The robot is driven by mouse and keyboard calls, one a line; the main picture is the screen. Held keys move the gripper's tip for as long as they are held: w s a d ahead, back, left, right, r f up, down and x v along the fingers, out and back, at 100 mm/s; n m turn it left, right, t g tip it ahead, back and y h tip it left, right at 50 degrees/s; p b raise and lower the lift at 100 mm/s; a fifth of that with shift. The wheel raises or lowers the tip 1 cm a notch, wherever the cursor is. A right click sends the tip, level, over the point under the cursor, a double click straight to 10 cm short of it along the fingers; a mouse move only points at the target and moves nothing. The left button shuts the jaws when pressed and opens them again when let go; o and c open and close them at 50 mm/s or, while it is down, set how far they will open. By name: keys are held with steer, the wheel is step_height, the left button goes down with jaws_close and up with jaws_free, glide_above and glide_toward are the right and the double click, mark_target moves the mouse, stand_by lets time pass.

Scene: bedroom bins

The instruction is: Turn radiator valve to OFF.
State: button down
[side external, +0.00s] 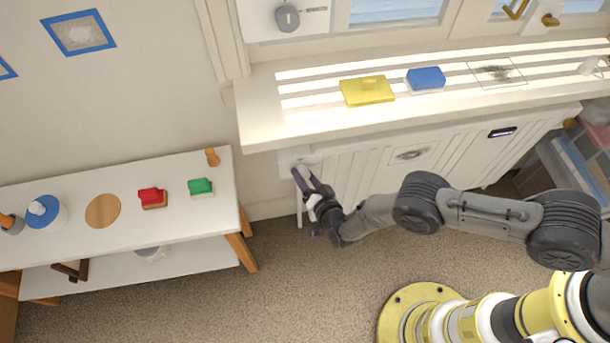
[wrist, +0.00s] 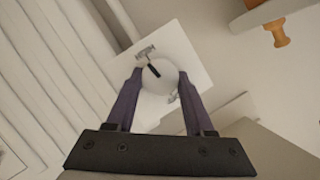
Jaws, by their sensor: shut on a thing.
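The radiator valve (wrist: 157,76) is a round white knob with a dark pointer mark, set in front of a white square plate (wrist: 185,48) in the wrist view. Small grey marks show on the plate above the knob and at its lower right; I cannot read them. My gripper (wrist: 160,82) has its two purple fingers on either side of the knob and is shut on it. In the side external view my gripper (side external: 308,182) is at the left end of the white radiator (side external: 365,165), below the window sill. The knob is mostly hidden there by the fingers.
A white bench (side external: 120,235) with several small objects stands to the left. Clear bins (side external: 565,170) stand at the right. Open carpet (side external: 300,290) lies below.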

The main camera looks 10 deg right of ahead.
steer(key=n+h, duration=0.2)
steer(key=n, duration=0.1)
steer(key=shift+a, duration=0.2)
steer(key=shift+s+a+f+n+h, duration=0.1)
steer(key=shift+a+n+h, duration=0.05)
steer(key=shift+n+h, duration=1.65)
steer(key=shift+a+n+h, duration=0.15)
steer(key=shift+n+h, duration=0.95)
steer(key=shift+n, duration=1.3)
steer(key=shift+t, duration=0.3)
steer(key=shift+c, duration=1.4)
jaws_free()
